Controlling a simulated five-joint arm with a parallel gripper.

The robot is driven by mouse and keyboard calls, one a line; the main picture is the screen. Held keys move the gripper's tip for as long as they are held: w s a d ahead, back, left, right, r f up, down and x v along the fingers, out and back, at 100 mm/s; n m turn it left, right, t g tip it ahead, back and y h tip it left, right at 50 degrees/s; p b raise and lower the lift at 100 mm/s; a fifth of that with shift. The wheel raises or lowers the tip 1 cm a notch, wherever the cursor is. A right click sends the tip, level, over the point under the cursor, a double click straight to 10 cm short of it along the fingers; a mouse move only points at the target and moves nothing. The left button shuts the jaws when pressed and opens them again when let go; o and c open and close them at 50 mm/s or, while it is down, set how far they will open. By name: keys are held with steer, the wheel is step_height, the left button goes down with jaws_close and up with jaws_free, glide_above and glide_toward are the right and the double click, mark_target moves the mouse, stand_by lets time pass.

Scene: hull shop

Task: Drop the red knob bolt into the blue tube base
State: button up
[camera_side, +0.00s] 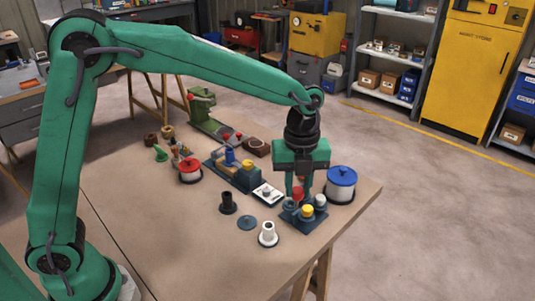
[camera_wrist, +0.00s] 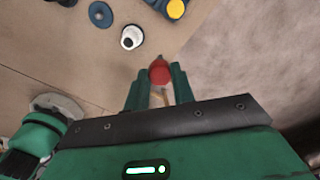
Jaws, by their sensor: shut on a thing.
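My gripper (camera_side: 298,194) is shut on the red knob bolt (camera_wrist: 160,73). The red knob shows between the fingertips in the wrist view, with a thin shaft below it. In the side view my gripper points down in front of or above a dark blue block (camera_side: 290,217) with several round tops, one yellow (camera_side: 307,211) and one white (camera_side: 320,201). A flat blue round piece (camera_side: 247,222) lies to the left, with a darker centre in the wrist view (camera_wrist: 100,14). I cannot tell whether this is the blue tube base or whether it is hollow.
A blue-lidded pot (camera_side: 341,184) is close right of my gripper. A fixture (camera_side: 232,172) and a red-lidded pot (camera_side: 190,170) lie left. The table's front left is clear.

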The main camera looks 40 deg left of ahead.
steer(key=w+a+n, duration=0.2)
steer(key=a+n, duration=0.1)
steer(key=a, duration=0.8)
steer(key=w+a+n, duration=0.2)
steer(key=w+a, duration=0.1)
steer(key=a, duration=0.8)
steer(key=w+a+n, duration=0.3)
steer(key=a, duration=0.9)
steer(key=shift+f+n, duration=0.15)
steer(key=shift+n, duration=0.15)
steer(key=shift+f, duration=0.1)
steer(key=shift+f, duration=2.75)
steer(key=shift+f, duration=0.6)
steer(key=o, duration=0.7)
